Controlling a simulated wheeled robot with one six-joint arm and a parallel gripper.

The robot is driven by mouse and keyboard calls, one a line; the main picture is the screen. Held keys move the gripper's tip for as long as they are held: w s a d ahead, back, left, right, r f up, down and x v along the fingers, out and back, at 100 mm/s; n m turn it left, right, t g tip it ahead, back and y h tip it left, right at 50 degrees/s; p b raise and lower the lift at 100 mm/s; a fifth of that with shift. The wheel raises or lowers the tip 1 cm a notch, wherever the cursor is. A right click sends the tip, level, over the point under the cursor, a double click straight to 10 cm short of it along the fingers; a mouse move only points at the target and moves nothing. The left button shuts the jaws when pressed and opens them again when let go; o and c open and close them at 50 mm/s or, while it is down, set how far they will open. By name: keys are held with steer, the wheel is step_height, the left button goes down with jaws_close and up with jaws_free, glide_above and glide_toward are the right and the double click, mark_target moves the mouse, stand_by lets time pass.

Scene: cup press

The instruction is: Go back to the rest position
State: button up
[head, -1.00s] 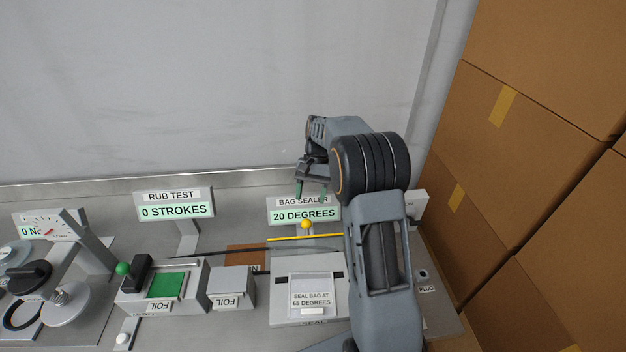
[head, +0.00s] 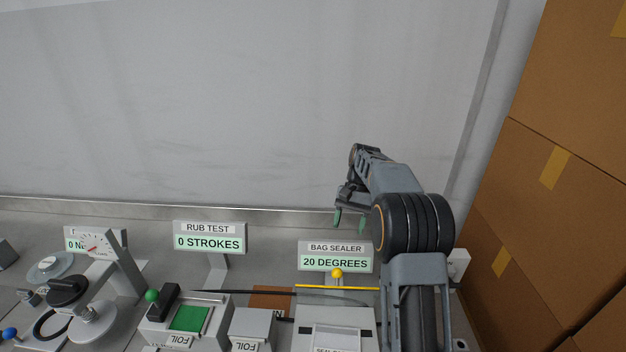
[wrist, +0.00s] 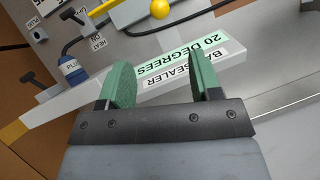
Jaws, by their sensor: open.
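My gripper (head: 348,220) is raised above the bag sealer's sign in the head view, its two green fingertips pointing down. In the wrist view my gripper (wrist: 160,85) shows both green fingers apart with nothing between them. The bag sealer display (head: 335,263) reads 20 DEGREES; it also shows in the wrist view (wrist: 180,66), beyond the fingers. The sealer's yellow knob (head: 337,272) stands just below that sign in the head view, and it also shows in the wrist view (wrist: 160,9). My arm hides part of the sealer's right side.
A rub test station (head: 209,241) reading 0 STROKES stands left of the sealer, with a green-knobbed block (head: 186,317). A dial gauge (head: 97,246) is farther left. Stacked cardboard boxes (head: 560,190) close off the right side. The wall (head: 230,100) behind is bare.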

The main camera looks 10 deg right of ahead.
step_height(320, 180, down, 4)
steer(key=s+n+t+h, duration=0.1)
steer(key=t, duration=0.1)
steer(key=s+a+r+n+t+h, duration=0.1)
steer(key=s+a+r+t, duration=0.1)
steer(key=s, duration=0.5)
steer(key=s+a+r+n+t, duration=0.2)
steer(key=s+r+t, duration=0.1)
steer(key=s, duration=0.4)
steer(key=s+a+r+n+t+h, duration=0.1)
steer(key=s+a+r+n+t, duration=0.1)
steer(key=s, duration=0.4)
steer(key=shift+s+r+t+h, duration=0.3)
steer(key=shift+s, duration=0.1)
steer(key=shift+c, duration=0.4)
